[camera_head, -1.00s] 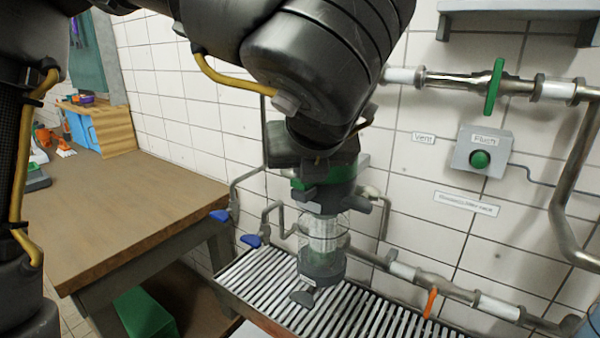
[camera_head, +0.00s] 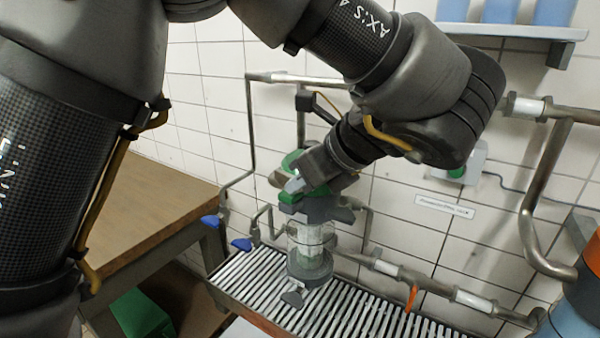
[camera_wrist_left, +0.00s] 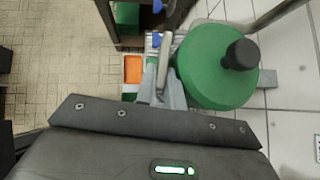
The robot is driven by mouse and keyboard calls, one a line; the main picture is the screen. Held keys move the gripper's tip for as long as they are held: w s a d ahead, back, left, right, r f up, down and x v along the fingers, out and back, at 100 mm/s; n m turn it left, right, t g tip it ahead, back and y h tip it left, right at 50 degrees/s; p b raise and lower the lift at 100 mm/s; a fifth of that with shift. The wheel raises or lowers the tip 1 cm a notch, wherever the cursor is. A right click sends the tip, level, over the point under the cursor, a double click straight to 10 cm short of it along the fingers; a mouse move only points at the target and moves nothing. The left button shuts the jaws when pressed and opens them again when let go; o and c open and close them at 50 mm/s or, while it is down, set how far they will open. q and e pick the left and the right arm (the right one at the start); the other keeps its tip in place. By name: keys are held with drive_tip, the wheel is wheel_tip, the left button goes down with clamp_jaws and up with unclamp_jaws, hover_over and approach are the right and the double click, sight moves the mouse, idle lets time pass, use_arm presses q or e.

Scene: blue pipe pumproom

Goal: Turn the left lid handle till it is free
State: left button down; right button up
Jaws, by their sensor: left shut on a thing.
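The filter housing (camera_head: 312,240) stands upright over the slatted grate, with a clear middle and a grey lower cup. Its green lid (camera_wrist_left: 205,72) fills the upper right of the left wrist view, with a black knob (camera_wrist_left: 241,54) on top. My left gripper (camera_head: 302,184) reaches the lid from the right in the head view and partly hides it. In the wrist view its fingers (camera_wrist_left: 163,88) are shut on a slim grey lid handle (camera_wrist_left: 167,78) at the lid's left side. Whether the handle is loose cannot be told. My right gripper is not in view.
A wooden bench (camera_head: 135,205) stands left. Blue-handled valves (camera_head: 242,244) sit left of the housing. Steel pipes run along the tiled wall, with an orange lever (camera_head: 412,297) on the lower one. A shelf (camera_head: 510,32) with blue containers is at upper right.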

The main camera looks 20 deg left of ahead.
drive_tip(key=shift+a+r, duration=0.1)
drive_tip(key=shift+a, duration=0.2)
use_arm(q)
drive_tip(key=c, duration=1.8)
unclamp_jaws()
drive_tip(key=shift+w, duration=0.1)
drive_tip(key=v, duration=0.7)
drive_tip(key=shift+d+r+p, duration=0.15)
drive_tip(key=shift+p, duration=0.25)
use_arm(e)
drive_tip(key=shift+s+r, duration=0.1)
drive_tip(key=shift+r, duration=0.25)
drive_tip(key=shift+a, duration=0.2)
